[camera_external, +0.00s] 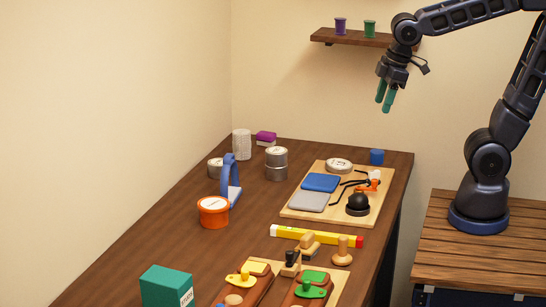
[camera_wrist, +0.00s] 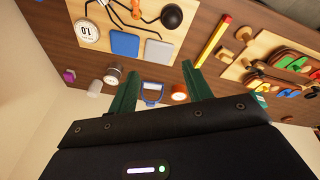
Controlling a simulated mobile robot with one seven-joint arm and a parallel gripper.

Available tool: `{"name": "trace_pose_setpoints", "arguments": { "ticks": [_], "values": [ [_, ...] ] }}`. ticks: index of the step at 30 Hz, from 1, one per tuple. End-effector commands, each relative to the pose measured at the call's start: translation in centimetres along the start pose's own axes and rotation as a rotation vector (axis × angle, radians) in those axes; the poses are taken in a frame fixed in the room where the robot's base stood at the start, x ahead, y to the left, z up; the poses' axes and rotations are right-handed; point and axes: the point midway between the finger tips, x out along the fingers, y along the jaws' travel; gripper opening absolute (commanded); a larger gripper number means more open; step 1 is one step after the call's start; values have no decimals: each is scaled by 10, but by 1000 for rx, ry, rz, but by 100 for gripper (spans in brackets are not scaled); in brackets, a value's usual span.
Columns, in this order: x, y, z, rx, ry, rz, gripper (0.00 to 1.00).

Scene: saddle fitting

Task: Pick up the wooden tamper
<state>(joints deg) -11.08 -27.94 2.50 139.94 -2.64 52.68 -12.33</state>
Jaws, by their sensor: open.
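My gripper (camera_external: 385,97) is high in the air above the back right of the table, far from the tamper. Its two green fingers are apart with nothing between them, and they also show in the wrist view (camera_wrist: 159,70).
A yellow bar (camera_external: 315,236) and a small wooden block tool (camera_external: 309,246) lie close to the tamper. A board with colored wooden tools (camera_external: 339,282) is in front. A second board (camera_external: 302,217) holds blue and grey pads and a black ball. An orange tin (camera_external: 213,213) stands left.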

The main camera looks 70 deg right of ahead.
Motion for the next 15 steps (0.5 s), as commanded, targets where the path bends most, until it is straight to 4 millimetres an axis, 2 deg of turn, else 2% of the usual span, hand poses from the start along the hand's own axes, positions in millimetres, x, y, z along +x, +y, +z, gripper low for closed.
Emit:
{"name": "trace_pose_setpoints", "arguments": {
  "ticks": [6,11,15],
  "values": [
    [31,-36,-45,-261,-60,-28,50],
    [56,-68,-73,-452,-99,-51,50],
    [79,-102,-94,-620,-129,-73,50]
  ]
}}
